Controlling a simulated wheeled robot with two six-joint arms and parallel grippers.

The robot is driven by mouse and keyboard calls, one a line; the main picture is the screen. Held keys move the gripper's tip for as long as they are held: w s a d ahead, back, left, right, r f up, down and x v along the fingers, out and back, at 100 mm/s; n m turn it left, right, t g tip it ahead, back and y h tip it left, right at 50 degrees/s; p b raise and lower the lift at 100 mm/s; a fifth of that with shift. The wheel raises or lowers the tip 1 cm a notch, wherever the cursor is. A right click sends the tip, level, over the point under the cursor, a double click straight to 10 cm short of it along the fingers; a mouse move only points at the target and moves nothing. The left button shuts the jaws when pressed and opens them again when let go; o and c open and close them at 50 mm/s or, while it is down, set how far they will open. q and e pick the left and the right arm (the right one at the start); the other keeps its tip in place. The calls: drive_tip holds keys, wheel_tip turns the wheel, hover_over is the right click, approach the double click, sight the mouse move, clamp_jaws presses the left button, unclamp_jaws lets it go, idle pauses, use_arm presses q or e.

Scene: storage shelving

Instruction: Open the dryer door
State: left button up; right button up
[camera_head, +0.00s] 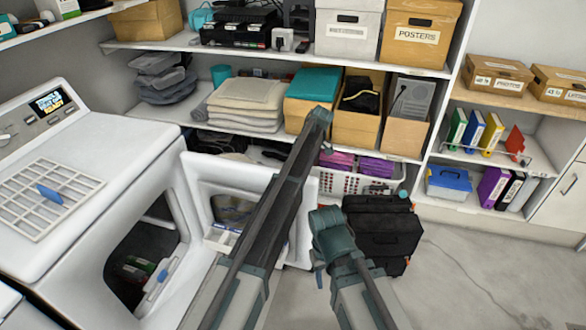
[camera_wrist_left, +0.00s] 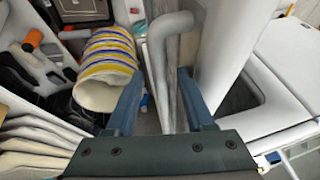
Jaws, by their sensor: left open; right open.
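The white dryer (camera_head: 60,190) stands at the left in the head view, with a dark round-cornered opening (camera_head: 145,255). Its white dryer door (camera_head: 225,175) stands swung out to the right of the opening, partly hidden behind my long dark left arm. In the left wrist view my left gripper (camera_wrist_left: 162,103) is open, a finger on each side of a narrow grey upright strip; I cannot tell whether it touches. A bent grey bar (camera_wrist_left: 172,35) and a white panel (camera_wrist_left: 218,45) lie beyond the fingers. My right gripper (camera_head: 330,238) is open, low right of the door.
Shelves behind hold folded cloths (camera_head: 250,100), cardboard boxes (camera_head: 422,32) and a white basket (camera_head: 350,183). Black stacked cases (camera_head: 385,235) stand right of the arms. The floor (camera_head: 480,265) at right is clear. A striped basket (camera_wrist_left: 105,65) shows in the wrist view.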

use_arm(q)
drive_tip(key=p+v, duration=1.2)
drive_tip(key=v, duration=0.1)
drive_tip(key=shift+d+r, duration=0.2)
drive_tip(key=shift+r, duration=0.15)
drive_tip(key=shift+w, duration=0.1)
drive_tip(key=s+a+f+m+t+h, duration=0.15)
drive_tip(key=s+a+m, duration=0.4)
drive_tip(key=s, duration=0.75)
drive_tip(key=s+a+m+h, duration=0.2)
drive_tip(key=s+a+m, duration=0.35)
drive_tip(key=s, duration=0.65)
drive_tip(key=s+a+f+m+h, duration=0.1)
drive_tip(key=s+a+m, duration=0.4)
drive_tip(key=s, duration=0.8)
drive_tip(key=s+d+m, duration=0.2)
drive_tip(key=s+d, duration=0.2)
drive_tip(key=d, duration=0.6)
drive_tip(key=shift+s+d+r+m+g+y, duration=0.2)
drive_tip(key=shift+s+r+m+g+y, duration=0.15)
drive_tip(key=shift+m+y, duration=0.1)
drive_tip(key=shift+a, duration=0.1)
